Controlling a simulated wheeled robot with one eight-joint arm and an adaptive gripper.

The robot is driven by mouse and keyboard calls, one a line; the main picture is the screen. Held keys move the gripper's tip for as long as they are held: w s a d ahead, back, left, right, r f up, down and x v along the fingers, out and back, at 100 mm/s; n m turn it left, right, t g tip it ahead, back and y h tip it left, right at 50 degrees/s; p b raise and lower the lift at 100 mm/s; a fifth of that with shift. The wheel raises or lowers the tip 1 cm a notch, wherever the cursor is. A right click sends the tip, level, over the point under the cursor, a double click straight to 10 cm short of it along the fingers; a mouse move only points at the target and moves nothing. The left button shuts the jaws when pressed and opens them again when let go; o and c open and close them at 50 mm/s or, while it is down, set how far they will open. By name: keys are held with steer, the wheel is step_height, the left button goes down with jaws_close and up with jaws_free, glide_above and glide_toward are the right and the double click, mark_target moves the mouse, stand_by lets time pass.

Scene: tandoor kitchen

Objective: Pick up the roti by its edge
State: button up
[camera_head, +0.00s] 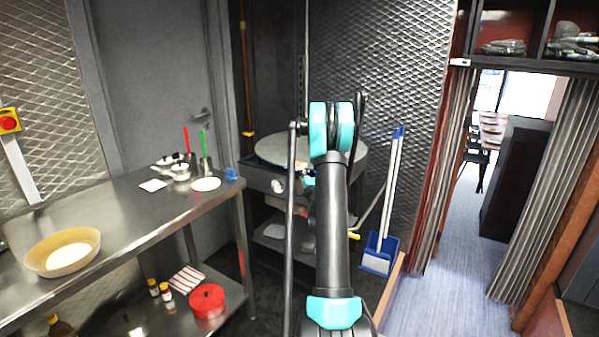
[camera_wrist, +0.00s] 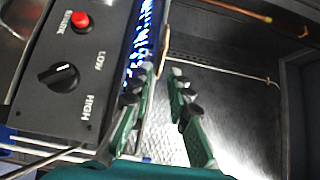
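My gripper (camera_wrist: 160,72) shows in the wrist view with its two green and black fingers apart, so it is open. A thin tan edge (camera_wrist: 164,45), perhaps the roti seen edge-on, runs between and beyond the fingertips. I cannot tell whether either finger touches it. Just left of it is a strip of blue flames (camera_wrist: 145,35). In the head view my arm hides most of the gripper, near the front of a stove with a large round griddle (camera_head: 275,150). No roti can be made out clearly there.
The black control panel (camera_wrist: 60,110) with a red button and a knob is close on the wrist view's left. A steel counter (camera_head: 130,225) with a wide bowl (camera_head: 40,262) stands at left. A blue dustpan (camera_head: 380,252) stands right of the stove. The doorway floor is clear.

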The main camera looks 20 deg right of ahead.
mark_target(300, 166)
steer(key=shift+w+d, duration=0.2)
steer(key=shift+w, duration=1.2)
steer(key=shift+w+d, duration=0.15)
steer(key=shift+w, duration=1.25)
steer(key=shift+c, duration=0.2)
jaws_close()
steer(key=shift+r, duration=0.1)
steer(key=shift+r, duration=1.2)
steer(key=s+a+r, duration=0.1)
steer(key=s+r, duration=0.1)
steer(key=s, duration=0.5)
steer(key=s+r, duration=0.3)
steer(key=s, duration=0.4)
steer(key=shift+a, duration=0.35)
